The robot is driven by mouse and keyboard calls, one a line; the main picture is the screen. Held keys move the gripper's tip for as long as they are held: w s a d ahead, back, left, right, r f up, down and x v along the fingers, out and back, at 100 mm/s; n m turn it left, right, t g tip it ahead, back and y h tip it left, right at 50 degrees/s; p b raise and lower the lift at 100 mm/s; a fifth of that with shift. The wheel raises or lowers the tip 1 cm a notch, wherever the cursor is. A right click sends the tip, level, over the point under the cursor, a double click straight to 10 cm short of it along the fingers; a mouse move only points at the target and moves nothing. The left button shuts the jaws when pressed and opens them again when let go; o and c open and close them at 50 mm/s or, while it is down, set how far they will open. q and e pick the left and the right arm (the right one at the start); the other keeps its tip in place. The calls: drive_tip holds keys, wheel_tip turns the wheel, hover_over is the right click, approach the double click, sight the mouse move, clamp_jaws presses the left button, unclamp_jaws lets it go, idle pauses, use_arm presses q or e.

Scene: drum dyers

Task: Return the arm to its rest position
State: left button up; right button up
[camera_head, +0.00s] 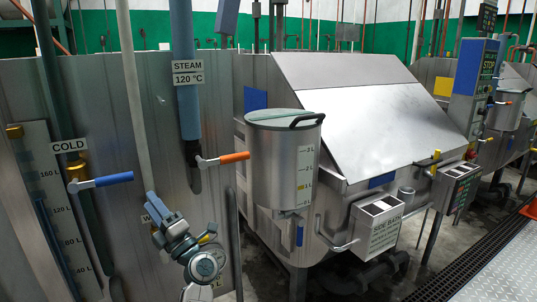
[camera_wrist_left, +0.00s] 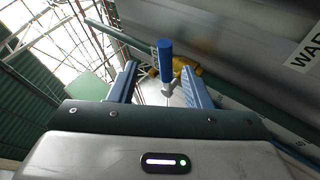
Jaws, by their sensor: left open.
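My left gripper (camera_head: 158,212) is in front of the steel panel at the lower left of the head view, its arm coming up from below. In the left wrist view its two blue fingers (camera_wrist_left: 160,82) are spread apart. A blue valve handle (camera_wrist_left: 165,60) with a yellow fitting (camera_wrist_left: 183,66) shows between the fingers, and I cannot tell how far beyond the fingertips it is. The fingers do not close on it. A partly cut-off sign reading "WAR" (camera_wrist_left: 306,52) is beside it. My right gripper is not in view.
The COLD valve's blue handle (camera_head: 100,180) sticks out to the left of my gripper. The steam valve's orange handle (camera_head: 233,157) and a steel measuring pot (camera_head: 284,165) stand to the right. A large steel dye machine (camera_head: 360,95) fills the middle.

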use_arm(q)
drive_tip(key=s+d+f+m+t+h, duration=0.1)
drive_tip(key=s+d+f+m+h, duration=0.3)
drive_tip(key=f+m+h, duration=0.5)
drive_tip(key=s+d+f+m+h, duration=0.3)
drive_tip(key=s+f+m+h, duration=0.2)
drive_tip(key=f+m+h, duration=0.45)
drive_tip(key=s+d+f+m+t+h, duration=0.1)
drive_tip(key=s+d+f+m+h, duration=0.2)
drive_tip(key=s+f+m+h, duration=0.55)
drive_tip(key=s+a+f+m+g+y, duration=0.25)
drive_tip(key=s+g, duration=0.35)
drive_tip(key=s, duration=0.5)
drive_tip(key=s+a+f+m+g+y, duration=0.2)
drive_tip(key=s+a+f+g+y, duration=0.3)
drive_tip(key=s, duration=0.7)
wheel_tip(320, 180, down, 29)
drive_tip(key=a+g+h, duration=0.1)
drive_tip(key=a+g, duration=0.1)
drive_tip(key=s+a+f+g, duration=0.1)
drive_tip(key=s+f, duration=1.5)
drive_tip(key=f, duration=0.3)
drive_tip(key=shift+s, duration=0.3)
